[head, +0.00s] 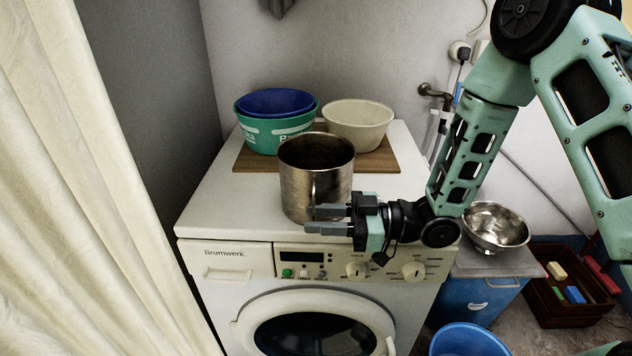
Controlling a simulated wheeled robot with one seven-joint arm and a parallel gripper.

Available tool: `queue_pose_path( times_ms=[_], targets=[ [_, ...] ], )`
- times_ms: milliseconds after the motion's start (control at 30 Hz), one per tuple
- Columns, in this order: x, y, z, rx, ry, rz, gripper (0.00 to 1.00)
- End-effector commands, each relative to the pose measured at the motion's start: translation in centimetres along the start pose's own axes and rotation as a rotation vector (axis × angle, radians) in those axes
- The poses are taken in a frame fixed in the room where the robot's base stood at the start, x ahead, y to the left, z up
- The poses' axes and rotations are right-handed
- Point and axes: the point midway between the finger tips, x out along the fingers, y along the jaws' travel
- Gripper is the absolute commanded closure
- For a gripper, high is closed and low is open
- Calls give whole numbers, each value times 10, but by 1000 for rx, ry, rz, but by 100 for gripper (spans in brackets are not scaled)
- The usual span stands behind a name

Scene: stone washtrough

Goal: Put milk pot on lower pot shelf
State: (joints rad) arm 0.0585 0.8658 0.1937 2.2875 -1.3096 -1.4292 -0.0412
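The milk pot appears to be the tall brushed-steel pot (316,165), upright on top of the white washing machine near its front. A narrow vertical strip on its near side looks like its handle. My gripper (308,219) is at the pot's lower near side, pointing left. Its two grey fingers are parted, with a gap between them, and overlap the base of the pot in the picture. I cannot tell whether a finger touches the pot or handle. No pot shelf can be made out in this view.
Behind the pot, a wooden board (247,160) holds a green basin (262,134) with a blue bowl in it and a cream basin (358,124). Right of the machine are a steel bowl (494,226) on a blue cabinet (478,297) and a brown crate (566,306). A curtain (90,200) hangs left.

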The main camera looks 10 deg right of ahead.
Motion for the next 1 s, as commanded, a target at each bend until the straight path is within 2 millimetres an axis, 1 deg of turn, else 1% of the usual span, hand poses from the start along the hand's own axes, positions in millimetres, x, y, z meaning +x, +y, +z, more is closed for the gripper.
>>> queue_pose_path(
  times_ms=[33,133,367,467,500,1000],
  targets=[
    [7,0,0,1,0,-2,69],
    [13,0,0,1,1,0,69],
    [14,0,0,1,1,2,69],
    [14,0,0,1,1,2,94],
    [14,0,0,1,1,2,100],
    [14,0,0,1,0,1,100]
  ],
)
